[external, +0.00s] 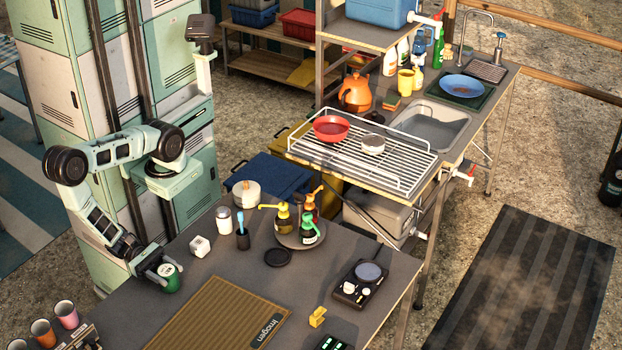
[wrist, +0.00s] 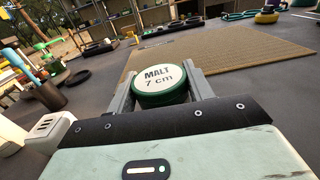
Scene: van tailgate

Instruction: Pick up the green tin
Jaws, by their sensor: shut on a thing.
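The green tin (external: 170,282) is near the left edge of the grey table in the external view. In the wrist view the green tin (wrist: 158,84) shows a white lid reading "MALT 7 cm". My gripper (external: 163,272) is shut on the tin, with one finger on each side of it. In the wrist view my gripper's fingers (wrist: 160,88) press against the tin's sides. The tin's lower part is hidden in the wrist view, and I cannot tell whether it touches the table.
A white cube-shaped item (external: 200,246) and a dark cup with a blue brush (external: 242,238) stand behind the tin. A brown ribbed mat (external: 215,315) lies to its right. Several cups (external: 42,333) stand at the front left. A tray with sauce bottles (external: 300,236) is farther back.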

